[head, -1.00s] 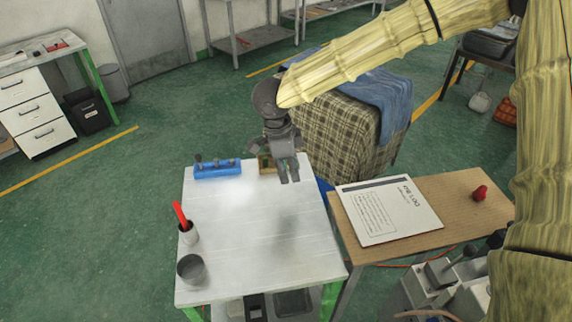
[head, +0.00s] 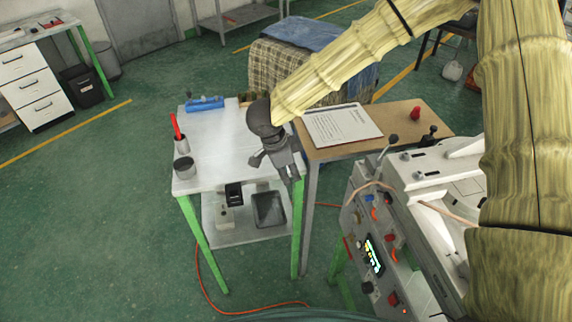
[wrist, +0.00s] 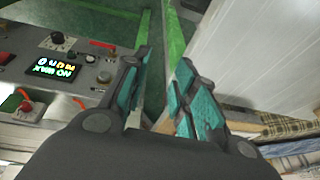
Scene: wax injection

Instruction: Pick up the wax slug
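A small red lump (head: 415,113) sits on the wooden side table, right of a printed sheet. It may be the wax slug, but it is too small to be sure. My gripper (head: 277,167) hangs in the air by the right front edge of the white table, well apart from the lump. In the wrist view, the two teal-padded fingers (wrist: 160,85) stand apart with nothing between them. The lump does not show in the wrist view.
The white table (head: 215,145) carries a blue rack (head: 205,103), a cup with a red-handled tool (head: 181,142) and a dark cup (head: 185,168). The wooden table (head: 392,120) adjoins it. A machine with a lit panel (head: 374,255) stands at right. Green floor is open at left.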

